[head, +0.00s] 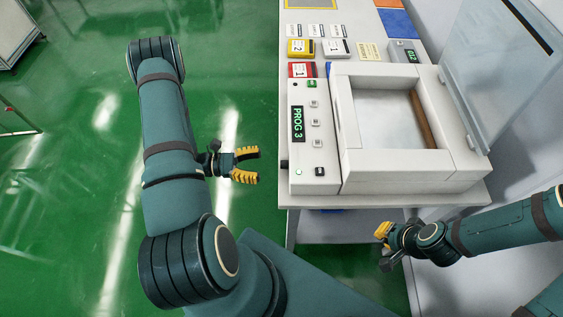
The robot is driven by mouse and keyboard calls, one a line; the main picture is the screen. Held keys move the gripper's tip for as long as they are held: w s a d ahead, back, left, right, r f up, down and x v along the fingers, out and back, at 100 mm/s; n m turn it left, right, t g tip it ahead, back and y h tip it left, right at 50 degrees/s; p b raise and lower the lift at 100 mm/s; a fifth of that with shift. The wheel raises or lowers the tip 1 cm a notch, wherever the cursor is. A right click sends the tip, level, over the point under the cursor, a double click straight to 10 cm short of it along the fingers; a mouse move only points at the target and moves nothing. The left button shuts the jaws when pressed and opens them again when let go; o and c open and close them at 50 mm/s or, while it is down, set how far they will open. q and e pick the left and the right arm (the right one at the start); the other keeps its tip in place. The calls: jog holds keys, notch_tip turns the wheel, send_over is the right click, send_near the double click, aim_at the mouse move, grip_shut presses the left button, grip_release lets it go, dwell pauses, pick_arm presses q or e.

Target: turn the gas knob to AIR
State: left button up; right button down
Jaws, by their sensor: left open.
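A white machine (346,110) with an open chamber and a control panel (306,150) stands on the bench. The panel has a display (298,123) reading PROG 3 and several small buttons. A small dark part (284,164) sticks out of the panel's left side near its front; I cannot tell whether it is the gas knob, and no AIR mark is readable. My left gripper (250,164) is open and empty, left of the panel and apart from it, yellow fingers pointing toward it. My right gripper (383,240) is low in front of the bench; its fingers are partly hidden.
The machine's clear lid (505,70) stands raised at the right. Yellow, white and red numbered blocks (300,48) and a small display box (404,52) sit behind the machine. The bench's front edge (390,200) lies close.

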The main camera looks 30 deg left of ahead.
aim_at(284, 164)
pick_arm(q)
jog(key=x, duration=0.7)
jog(key=shift+d+p, duration=0.15)
jog(key=shift+p, duration=0.15)
jog(key=shift+o, duration=0.3)
grip_shut()
